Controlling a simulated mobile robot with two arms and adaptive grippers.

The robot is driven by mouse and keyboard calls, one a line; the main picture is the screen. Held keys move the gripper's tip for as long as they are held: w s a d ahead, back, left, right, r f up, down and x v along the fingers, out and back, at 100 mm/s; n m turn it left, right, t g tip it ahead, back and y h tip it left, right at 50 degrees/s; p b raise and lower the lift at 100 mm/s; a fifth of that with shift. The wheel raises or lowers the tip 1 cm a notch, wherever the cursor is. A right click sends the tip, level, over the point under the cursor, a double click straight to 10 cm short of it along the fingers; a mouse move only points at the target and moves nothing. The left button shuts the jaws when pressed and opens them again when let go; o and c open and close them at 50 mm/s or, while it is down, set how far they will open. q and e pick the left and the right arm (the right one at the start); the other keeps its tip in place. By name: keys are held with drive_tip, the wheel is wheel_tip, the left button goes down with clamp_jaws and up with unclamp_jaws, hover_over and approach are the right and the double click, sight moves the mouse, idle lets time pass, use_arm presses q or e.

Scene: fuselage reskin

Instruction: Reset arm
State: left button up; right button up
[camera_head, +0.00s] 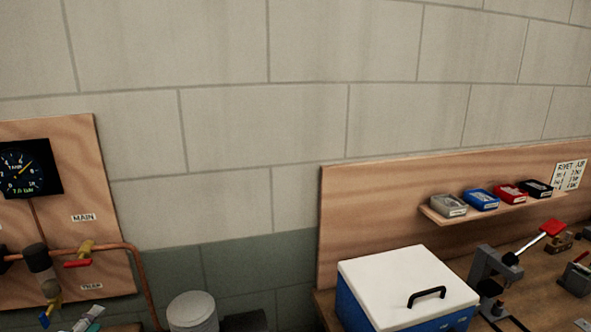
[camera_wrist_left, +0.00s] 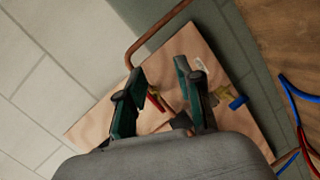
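My left gripper (camera_head: 90,318) shows only in part at the bottom left edge of the head view, in front of the lower part of a wooden board. In the left wrist view its two dark green fingers (camera_wrist_left: 160,72) stand apart, with nothing between them. Behind them in that view is the wooden board with a copper pipe, a red lever and a blue-handled fitting. My right gripper is in neither view.
The wooden panel (camera_head: 112,235) at left carries a gauge (camera_head: 27,170), a copper pipe and a red valve handle (camera_head: 77,264). A grey cylinder (camera_head: 193,312) stands beside it. At right, a blue box with a white lid (camera_head: 405,285) and tools sit on a bench below a shelf (camera_head: 495,207) with several small bins.

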use_arm(q)
drive_tip(key=s+d+f+m+g+h, duration=0.1)
drive_tip(key=s+d+f+m+g, duration=0.2)
drive_tip(key=s+d+f+m, duration=0.4)
drive_tip(key=s+d+f+m+g+h, duration=0.1)
drive_tip(key=s+d+f+m+g, duration=0.25)
drive_tip(key=d, duration=0.45)
drive_tip(key=s+d+f+m+g, duration=0.3)
drive_tip(key=s+d, duration=0.1)
drive_tip(key=s, duration=0.4)
drive_tip(key=s+d+f+m+g, duration=0.2)
drive_tip(key=s+d+m, duration=0.25)
drive_tip(key=s, duration=0.35)
wheel_tip(320, 180, down, 28)
drive_tip(key=f+g+b, duration=0.1)
drive_tip(key=b, duration=0.4)
drive_tip(key=s+a+f+b, duration=0.1)
drive_tip(key=s+f+b, duration=0.1)
drive_tip(key=s+f, duration=0.7)
drive_tip(key=s+a+f+g+b, duration=0.1)
drive_tip(key=s+f+b, duration=0.1)
drive_tip(key=s+f, duration=0.6)
wheel_tip(320, 180, down, 5)
drive_tip(key=shift+s+a+f, duration=0.1)
drive_tip(key=shift+s+a, duration=0.25)
drive_tip(key=shift+a, duration=0.05)
drive_tip(key=shift+g, duration=0.25)
